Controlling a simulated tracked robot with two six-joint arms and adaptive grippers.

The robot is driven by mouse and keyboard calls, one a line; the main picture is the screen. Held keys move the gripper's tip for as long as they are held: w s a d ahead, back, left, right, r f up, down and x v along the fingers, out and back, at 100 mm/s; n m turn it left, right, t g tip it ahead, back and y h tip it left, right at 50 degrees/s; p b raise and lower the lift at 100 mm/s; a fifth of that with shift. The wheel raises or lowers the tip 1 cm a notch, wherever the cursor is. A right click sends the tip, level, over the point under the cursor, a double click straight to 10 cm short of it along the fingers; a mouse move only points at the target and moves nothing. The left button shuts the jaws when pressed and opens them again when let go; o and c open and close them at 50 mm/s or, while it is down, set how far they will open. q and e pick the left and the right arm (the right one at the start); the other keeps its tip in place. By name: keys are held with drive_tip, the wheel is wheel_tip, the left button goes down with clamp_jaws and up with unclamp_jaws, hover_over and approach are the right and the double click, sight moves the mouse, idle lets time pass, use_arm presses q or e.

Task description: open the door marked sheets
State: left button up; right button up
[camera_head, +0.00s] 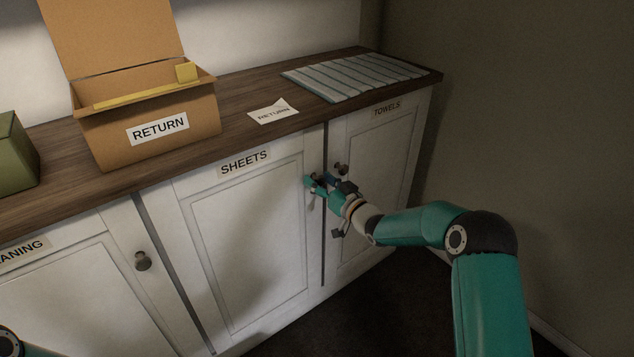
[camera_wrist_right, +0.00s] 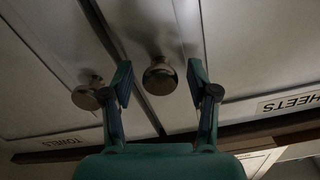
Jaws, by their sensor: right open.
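The white door marked SHEETS (camera_head: 245,235) is shut, its label (camera_head: 244,163) at the top left of the door. My right gripper (camera_head: 320,182) is at its upper right corner and hides most of that door's knob in the head view. In the right wrist view my right gripper (camera_wrist_right: 159,82) is open, with the dark round SHEETS knob (camera_wrist_right: 160,77) between its fingertips and a gap on both sides. The SHEETS label (camera_wrist_right: 290,103) shows at right there. My left gripper is out of view.
The shut TOWELS door (camera_head: 374,180) is close on the right; its knob (camera_wrist_right: 90,94) lies just outside one finger. A third shut door (camera_head: 80,290) is on the left. The wooden top holds a RETURN box (camera_head: 150,145), a card (camera_head: 273,111) and a striped cloth (camera_head: 355,76).

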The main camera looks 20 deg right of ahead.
drive_tip(key=shift+w+a, duration=0.1)
clamp_jaws()
idle(0.3)
